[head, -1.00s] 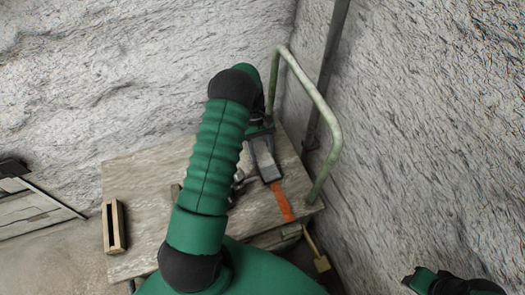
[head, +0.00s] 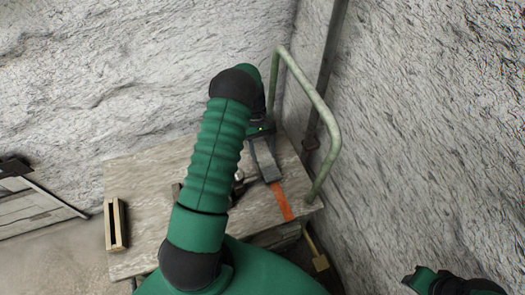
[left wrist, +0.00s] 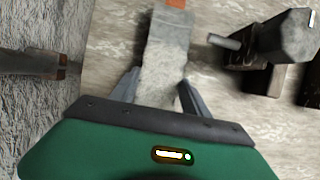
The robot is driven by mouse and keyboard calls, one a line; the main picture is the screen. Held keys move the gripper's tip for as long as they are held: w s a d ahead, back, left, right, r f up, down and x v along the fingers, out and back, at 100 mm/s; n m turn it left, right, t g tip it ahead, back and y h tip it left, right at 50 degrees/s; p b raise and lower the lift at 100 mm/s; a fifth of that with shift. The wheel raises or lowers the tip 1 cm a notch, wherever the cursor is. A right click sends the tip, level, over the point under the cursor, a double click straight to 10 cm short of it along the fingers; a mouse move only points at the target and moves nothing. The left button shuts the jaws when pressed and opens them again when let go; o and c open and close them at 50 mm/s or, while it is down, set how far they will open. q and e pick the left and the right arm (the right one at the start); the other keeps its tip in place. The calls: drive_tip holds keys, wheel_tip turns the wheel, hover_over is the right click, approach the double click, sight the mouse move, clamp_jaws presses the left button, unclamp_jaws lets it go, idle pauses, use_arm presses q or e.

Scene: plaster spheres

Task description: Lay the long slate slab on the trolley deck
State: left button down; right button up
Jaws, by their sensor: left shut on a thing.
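The long slate slab (head: 264,158) is a grey bar with a broken pale upper face. It lies along the right part of the trolley deck (head: 150,172), and an orange strip (head: 281,203) shows at its near end. In the left wrist view the slab (left wrist: 163,62) runs between the two fingers of my left gripper (left wrist: 160,92). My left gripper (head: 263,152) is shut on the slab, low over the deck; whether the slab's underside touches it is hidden. My right gripper (head: 412,281) is at the lower right corner, partly cut off, its jaws unclear.
A green tubular handle (head: 328,120) rises at the deck's right edge, close to the slab. A grey-headed tool (left wrist: 284,38) lies beside the slab. A slotted wooden block (head: 115,226) sits at the deck's left end. Rough walls stand close behind and right.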

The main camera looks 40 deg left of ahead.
use_arm(q)
drive_tip(key=shift+f, duration=0.5)
idle(0.4)
drive_tip(key=shift+c, duration=2.2)
unclamp_jaws()
drive_tip(key=shift+f, duration=0.1)
drive_tip(key=shift+r+p, duration=1.55)
drive_tip(key=shift+r, duration=0.5)
